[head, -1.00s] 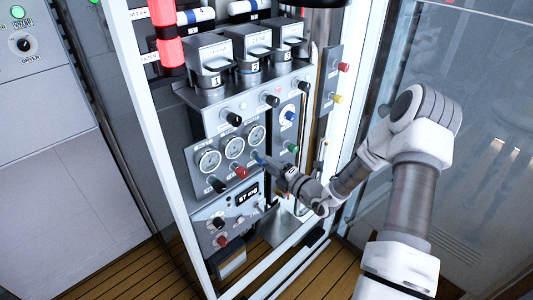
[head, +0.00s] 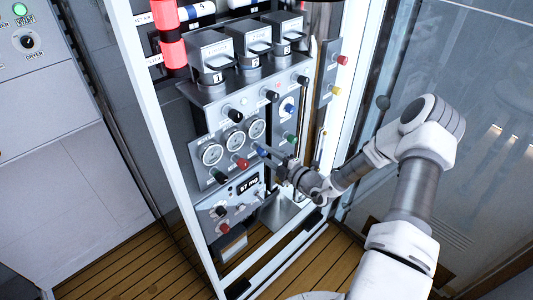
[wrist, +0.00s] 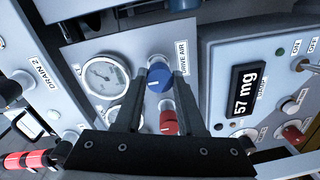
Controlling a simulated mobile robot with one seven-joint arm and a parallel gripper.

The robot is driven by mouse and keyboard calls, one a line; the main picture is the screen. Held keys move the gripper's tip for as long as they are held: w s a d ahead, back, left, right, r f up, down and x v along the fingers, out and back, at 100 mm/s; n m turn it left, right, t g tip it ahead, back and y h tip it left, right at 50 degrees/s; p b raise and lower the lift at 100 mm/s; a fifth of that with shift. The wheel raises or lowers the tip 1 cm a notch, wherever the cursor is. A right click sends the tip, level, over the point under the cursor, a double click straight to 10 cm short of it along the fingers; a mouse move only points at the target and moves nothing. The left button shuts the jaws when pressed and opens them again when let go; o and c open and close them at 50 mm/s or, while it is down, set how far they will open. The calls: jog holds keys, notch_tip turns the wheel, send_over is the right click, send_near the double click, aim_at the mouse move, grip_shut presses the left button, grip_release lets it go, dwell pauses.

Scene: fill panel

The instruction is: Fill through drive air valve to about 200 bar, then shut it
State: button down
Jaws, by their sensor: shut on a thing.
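The blue drive air valve knob (wrist: 159,78) sits beside its DRIVE AIR label (wrist: 181,58) in the wrist view. It also shows in the head view (head: 263,151) at the right end of the lower knob row. My gripper (wrist: 157,88) is shut on this knob, one finger on each side. In the head view my gripper (head: 268,154) reaches it from the right. A round white gauge (wrist: 105,75) is left of the knob in the wrist view; its reading is too small to tell. Three gauges (head: 235,140) stand in a row in the head view.
A red knob (wrist: 169,122) is close below the blue one, near my fingers. A display (wrist: 245,89) reads 57 mg at right. The white cabinet frame (head: 345,150) borders the panel on the right.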

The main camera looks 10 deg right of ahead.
jog(key=shift+r, duration=0.1)
jog(key=c, duration=0.5)
grip_release()
jog(key=b+v, duration=0.1)
jog(key=v, duration=1.6)
jog(key=shift+s+d, duration=0.2)
